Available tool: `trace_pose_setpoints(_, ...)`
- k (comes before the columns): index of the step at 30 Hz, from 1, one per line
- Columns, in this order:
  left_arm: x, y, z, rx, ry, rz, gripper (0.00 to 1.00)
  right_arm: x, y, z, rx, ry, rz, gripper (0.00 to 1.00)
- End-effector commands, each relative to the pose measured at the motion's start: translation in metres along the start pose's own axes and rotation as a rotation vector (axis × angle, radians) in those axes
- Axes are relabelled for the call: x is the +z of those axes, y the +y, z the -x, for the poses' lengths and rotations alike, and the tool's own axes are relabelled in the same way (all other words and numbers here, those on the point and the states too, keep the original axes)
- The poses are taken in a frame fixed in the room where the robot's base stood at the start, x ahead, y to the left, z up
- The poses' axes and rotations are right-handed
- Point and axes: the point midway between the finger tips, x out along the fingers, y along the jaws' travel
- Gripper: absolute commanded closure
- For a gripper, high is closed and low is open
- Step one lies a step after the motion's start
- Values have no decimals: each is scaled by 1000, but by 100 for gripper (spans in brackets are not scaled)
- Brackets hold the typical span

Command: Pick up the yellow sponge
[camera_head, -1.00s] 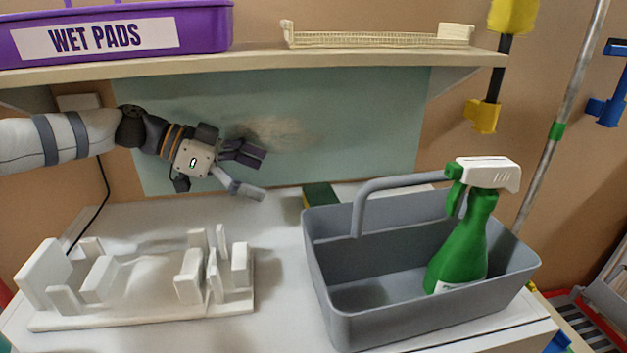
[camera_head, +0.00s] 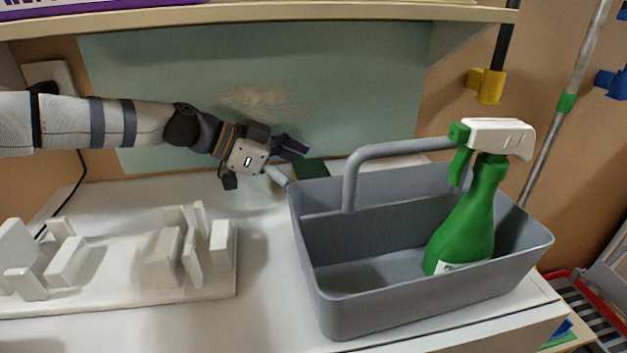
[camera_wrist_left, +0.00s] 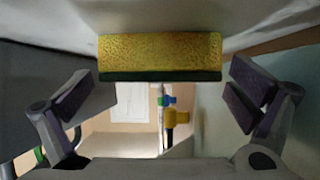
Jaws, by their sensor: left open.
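The yellow sponge (camera_wrist_left: 160,55) shows in the left wrist view as a yellow block with a dark green layer. In the head view its green top (camera_head: 310,168) shows behind the caddy, on the white surface, partly hidden by the caddy. My left gripper (camera_head: 287,163) is at the sponge's left in the head view, pointing toward it. In the left wrist view its two fingers (camera_wrist_left: 160,97) are spread wide, one on each side, with the sponge ahead of the gap. I see no contact. My right gripper is not in view.
A grey caddy (camera_head: 420,305) with a handle stands close in front of the sponge and holds a green spray bottle (camera_head: 465,225). A white rack (camera_head: 120,270) stands at the left. A shelf (camera_head: 270,14) runs above my arm. The white surface (camera_head: 255,265) between rack and caddy is clear.

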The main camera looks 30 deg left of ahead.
Motion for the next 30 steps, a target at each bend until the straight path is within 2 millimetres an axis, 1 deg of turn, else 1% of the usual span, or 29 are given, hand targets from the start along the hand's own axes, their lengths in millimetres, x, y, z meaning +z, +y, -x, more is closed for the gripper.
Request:
trace_pose_setpoints(2, -1, 0, 1, -1, 1, -1, 0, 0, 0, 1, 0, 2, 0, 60)
trace_pose_setpoints(3, -1, 0, 1, -1, 1, -1, 9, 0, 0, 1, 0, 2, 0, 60)
trace_pose_setpoints(5, -1, 0, 1, -1, 1, -1, 17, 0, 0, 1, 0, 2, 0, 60)
trace_pose_setpoints(7, -1, 0, 1, -1, 1, -1, 27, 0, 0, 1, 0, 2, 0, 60)
trace_pose_setpoints(8, -1, 0, 1, 0, 1, -1, 30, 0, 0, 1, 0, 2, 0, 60)
trace_pose_setpoints(17, -1, 0, 1, 0, 1, -1, 30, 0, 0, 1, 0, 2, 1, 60)
trace_pose_setpoints(20, -3, 0, 5, -1, 2, -2, 30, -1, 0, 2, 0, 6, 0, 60)
trace_pose_setpoints(23, -9, 0, 18, -3, 6, -5, 30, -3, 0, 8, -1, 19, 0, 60)
trace_pose_setpoints(25, -13, -1, 35, -6, 8, -6, 31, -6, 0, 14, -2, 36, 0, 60)
trace_pose_setpoints(26, -14, -1, 43, -8, 11, -6, 31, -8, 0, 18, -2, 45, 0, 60)
trace_pose_setpoints(30, -17, 0, 90, -12, 16, -12, 31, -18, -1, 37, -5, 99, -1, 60)
